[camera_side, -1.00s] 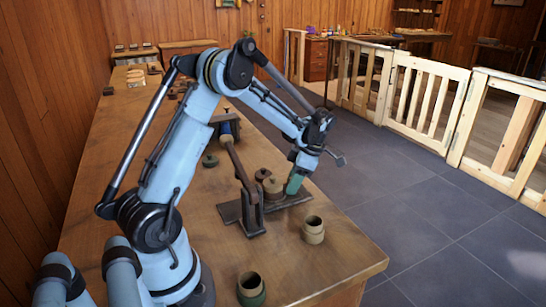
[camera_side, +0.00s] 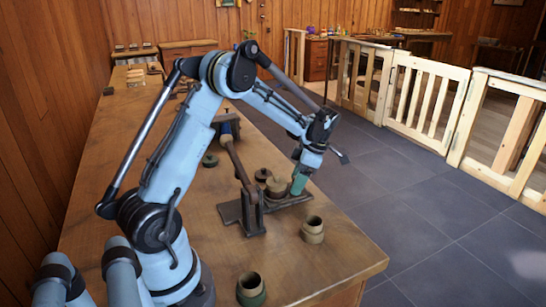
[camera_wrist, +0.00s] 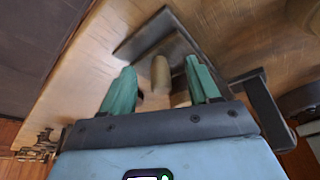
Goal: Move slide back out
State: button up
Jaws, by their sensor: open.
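A dark lever press (camera_side: 252,212) stands on the bench, with its long handle (camera_side: 235,160) tilted up and back. A low dark slide (camera_side: 292,201) runs from it to the right, near the bench's right edge. My gripper (camera_side: 297,190) is low over the slide's outer end, with green fingers. In the wrist view, my gripper (camera_wrist: 160,90) is open, and a rounded tan knob (camera_wrist: 160,75) shows between its fingers, with gaps on both sides. A dark plate (camera_wrist: 150,35) lies beyond it. The fingers' contact with the slide is hidden.
A dark green ring (camera_side: 210,160) lies behind the press.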

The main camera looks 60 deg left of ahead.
jog(key=shift+r, duration=3.3)
grip_shut()
jog(key=shift+r, duration=0.15)
notch_tip(320, 180, up, 4)
jog(key=shift+f, duration=0.1)
